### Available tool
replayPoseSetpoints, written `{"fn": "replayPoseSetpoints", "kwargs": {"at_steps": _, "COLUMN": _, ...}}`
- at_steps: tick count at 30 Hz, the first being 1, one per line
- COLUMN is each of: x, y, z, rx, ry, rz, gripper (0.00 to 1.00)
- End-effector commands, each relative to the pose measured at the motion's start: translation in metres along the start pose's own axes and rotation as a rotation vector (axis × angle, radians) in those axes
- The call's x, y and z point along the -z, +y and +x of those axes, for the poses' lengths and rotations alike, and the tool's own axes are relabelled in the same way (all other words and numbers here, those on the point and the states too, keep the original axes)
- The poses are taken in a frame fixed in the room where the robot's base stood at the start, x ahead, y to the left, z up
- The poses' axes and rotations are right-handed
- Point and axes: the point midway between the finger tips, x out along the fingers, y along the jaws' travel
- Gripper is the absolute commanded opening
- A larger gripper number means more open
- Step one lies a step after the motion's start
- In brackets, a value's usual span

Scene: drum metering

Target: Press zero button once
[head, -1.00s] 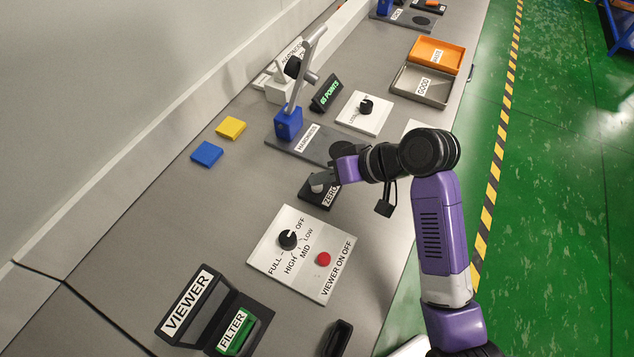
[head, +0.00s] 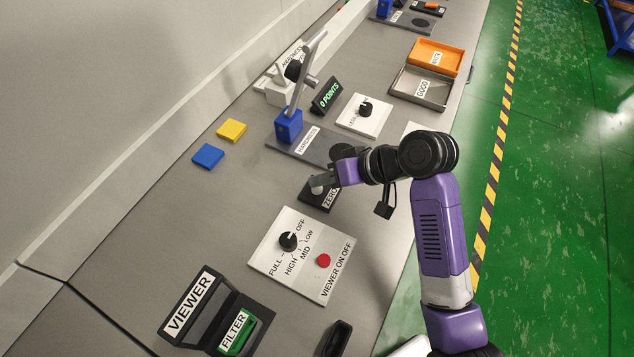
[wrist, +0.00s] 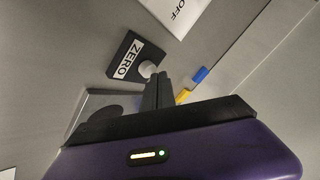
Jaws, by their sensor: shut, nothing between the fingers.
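The zero button is a pale round knob (wrist: 147,69) on a small black box labelled ZERO (head: 327,198). The box also shows in the wrist view (wrist: 125,62), with the knob at its edge nearest my gripper. My gripper (head: 321,184) is shut and empty, with its fingertips at the knob. In the wrist view the shut fingers (wrist: 158,86) end right beside the knob; I cannot tell whether they touch it. In the head view the gripper partly covers the knob. The display (head: 326,96) behind reads "0 POINTS".
The hardness stand (head: 288,124) with its raised lever is just behind. A white viewer panel (head: 301,255) with a dial and red button lies in front. Blue (head: 207,156) and yellow (head: 232,130) blocks lie at left. Bare bench lies between them and the box.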

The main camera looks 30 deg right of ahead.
Motion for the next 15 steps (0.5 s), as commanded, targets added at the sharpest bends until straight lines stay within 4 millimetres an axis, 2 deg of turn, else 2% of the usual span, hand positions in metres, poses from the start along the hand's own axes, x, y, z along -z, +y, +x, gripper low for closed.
{"fn": "replayPoseSetpoints", "kwargs": {"at_steps": 5, "x": 0.0050, "y": -0.0051, "z": -0.0072, "rx": 0.000, "ry": 0.000, "rz": 0.000, "gripper": 0.00}}
{"fn": "replayPoseSetpoints", "kwargs": {"at_steps": 15, "x": 0.0049, "y": -0.0049, "z": -0.0067, "rx": 0.000, "ry": 0.001, "rz": 0.000, "gripper": 0.00}}
